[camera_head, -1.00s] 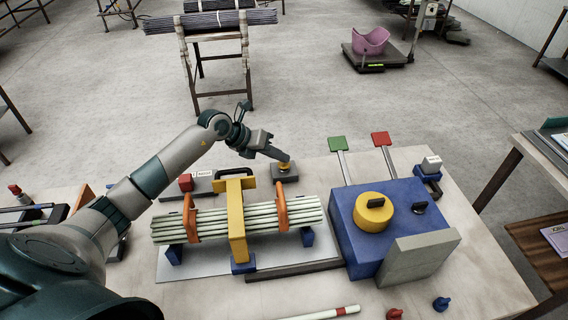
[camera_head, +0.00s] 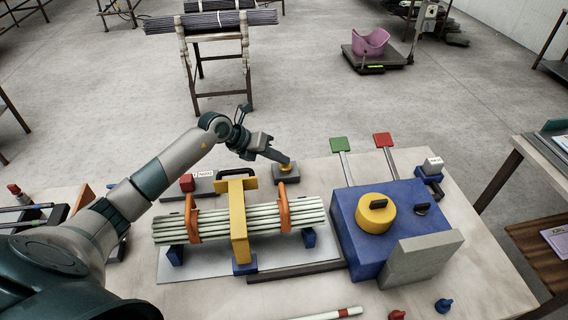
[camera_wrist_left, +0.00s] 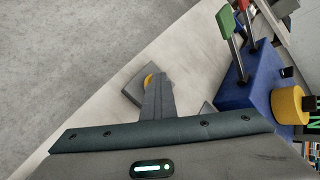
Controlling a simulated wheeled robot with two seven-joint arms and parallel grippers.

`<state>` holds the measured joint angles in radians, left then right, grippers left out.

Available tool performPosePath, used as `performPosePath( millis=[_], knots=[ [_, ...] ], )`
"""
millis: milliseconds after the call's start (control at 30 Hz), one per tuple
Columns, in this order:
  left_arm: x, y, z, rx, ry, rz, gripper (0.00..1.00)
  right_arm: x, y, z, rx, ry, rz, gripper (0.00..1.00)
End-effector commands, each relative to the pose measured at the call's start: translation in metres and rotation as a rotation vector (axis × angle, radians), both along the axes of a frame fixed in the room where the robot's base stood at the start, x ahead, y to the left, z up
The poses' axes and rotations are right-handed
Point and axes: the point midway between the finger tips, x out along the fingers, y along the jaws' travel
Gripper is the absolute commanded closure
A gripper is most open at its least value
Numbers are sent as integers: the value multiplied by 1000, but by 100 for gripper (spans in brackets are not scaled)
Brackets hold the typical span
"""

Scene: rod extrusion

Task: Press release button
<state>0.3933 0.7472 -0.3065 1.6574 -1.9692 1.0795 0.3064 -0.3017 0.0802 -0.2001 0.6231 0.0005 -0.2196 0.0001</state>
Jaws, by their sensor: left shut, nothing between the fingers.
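The release button is a small yellow-orange button (camera_head: 287,168) on a grey base (camera_head: 286,178) at the back edge of the table. My left gripper (camera_head: 286,161) is shut and empty, with its fingertips right over the button. In the head view the tips look as if they touch its top. In the left wrist view the shut fingers (camera_wrist_left: 158,98) reach to the grey base (camera_wrist_left: 132,92) and hide most of the yellow button (camera_wrist_left: 149,79). I cannot tell whether the button is pushed down. My right gripper is not in view.
A bundle of pale rods (camera_head: 215,224) lies in a cradle with orange straps and a yellow clamp (camera_head: 238,215). A blue box (camera_head: 350,240) with a yellow knob (camera_head: 375,214) stands to the right. Green (camera_head: 339,144) and red (camera_head: 383,139) paddles rise behind it.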

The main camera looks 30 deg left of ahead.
Motion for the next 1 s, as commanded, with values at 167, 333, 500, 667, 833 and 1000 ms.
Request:
performPosePath(
  millis=[167, 333, 500, 667, 833, 1000],
  knots=[
    [-1, 1, -10, 3, 4, 1, 100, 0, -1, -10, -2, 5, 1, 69],
    [-1, 1, -10, 3, 4, 1, 100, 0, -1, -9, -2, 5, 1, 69],
    [0, 0, -4, 4, 3, 0, 100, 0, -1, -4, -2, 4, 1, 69],
    [0, -3, 5, 2, 3, 1, 100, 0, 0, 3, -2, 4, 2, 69],
    [1, -4, 12, 1, 3, 1, 100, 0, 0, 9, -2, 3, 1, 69],
    [1, -4, 14, 1, 2, 1, 100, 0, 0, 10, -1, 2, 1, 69]
  ],
)
